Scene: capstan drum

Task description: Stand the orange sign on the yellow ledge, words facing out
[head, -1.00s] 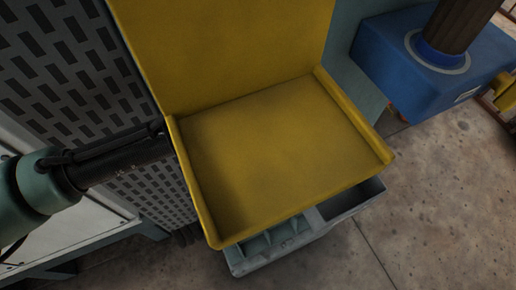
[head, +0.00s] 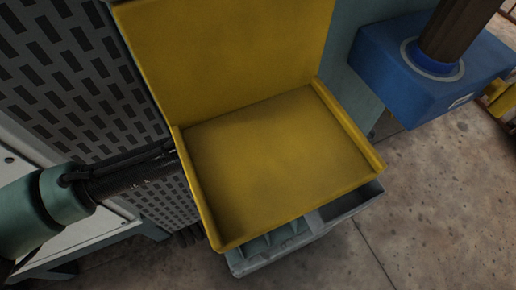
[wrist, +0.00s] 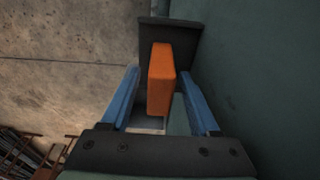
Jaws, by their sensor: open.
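The orange sign (wrist: 161,80) shows in the wrist view as a narrow block seen edge-on. It lies between the two blue fingers of my gripper (wrist: 160,92), which are open with a gap on each side of it. A dark plate (wrist: 168,35) is just beyond the sign; I cannot tell whether they touch. The sign's words are not visible. The yellow ledge (head: 280,160) is in the middle of the head view, empty, with raised side rims and a tall yellow back panel. My gripper and the sign are out of the head view.
A grey bin with compartments (head: 290,240) sits under the ledge's front. A dark slotted panel (head: 75,75) stands at left. A blue block with a brown column (head: 430,75) is at right. Bare concrete floor (head: 440,210) is at lower right. A green-grey surface (wrist: 260,70) flanks my gripper.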

